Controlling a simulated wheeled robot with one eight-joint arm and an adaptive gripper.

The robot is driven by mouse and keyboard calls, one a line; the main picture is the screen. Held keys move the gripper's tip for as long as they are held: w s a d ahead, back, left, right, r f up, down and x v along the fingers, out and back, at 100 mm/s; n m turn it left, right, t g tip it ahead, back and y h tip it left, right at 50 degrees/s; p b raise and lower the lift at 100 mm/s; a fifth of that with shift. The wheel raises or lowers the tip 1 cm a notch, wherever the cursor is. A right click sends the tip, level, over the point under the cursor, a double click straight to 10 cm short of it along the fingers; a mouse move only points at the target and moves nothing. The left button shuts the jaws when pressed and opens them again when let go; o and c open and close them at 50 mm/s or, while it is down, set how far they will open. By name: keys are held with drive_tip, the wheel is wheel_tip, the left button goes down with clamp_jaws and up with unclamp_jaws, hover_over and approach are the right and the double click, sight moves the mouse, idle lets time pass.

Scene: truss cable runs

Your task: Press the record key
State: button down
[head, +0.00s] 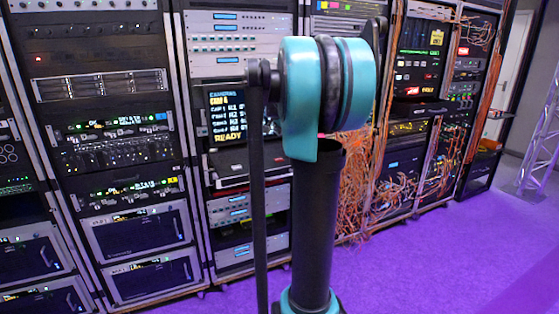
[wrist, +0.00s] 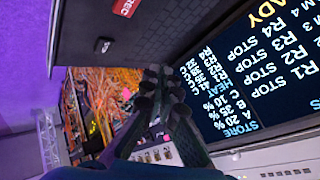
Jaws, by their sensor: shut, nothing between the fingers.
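In the wrist view a red patch lettered REC (wrist: 126,7) shows at the top edge, on a dark panel. In the head view my arm hides the gripper, and I cannot make out the key.
A lit screen (wrist: 255,75) fills the right of the wrist view, close to the fingers. It also shows in the head view (head: 228,116), reading CAMERAS and READY. Racks stand left and right, with orange cables (head: 395,190) hanging at the right. The purple floor (head: 400,265) is clear.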

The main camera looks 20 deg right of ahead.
sight(279, 160)
drive_tip(key=shift+f, duration=4.4)
drive_tip(key=shift+f, duration=0.2)
drive_tip(key=shift+f, duration=0.2)
drive_tip(key=shift+f, duration=0.4)
drive_tip(key=shift+r, duration=0.8)
drive_tip(key=shift+r, duration=2.5)
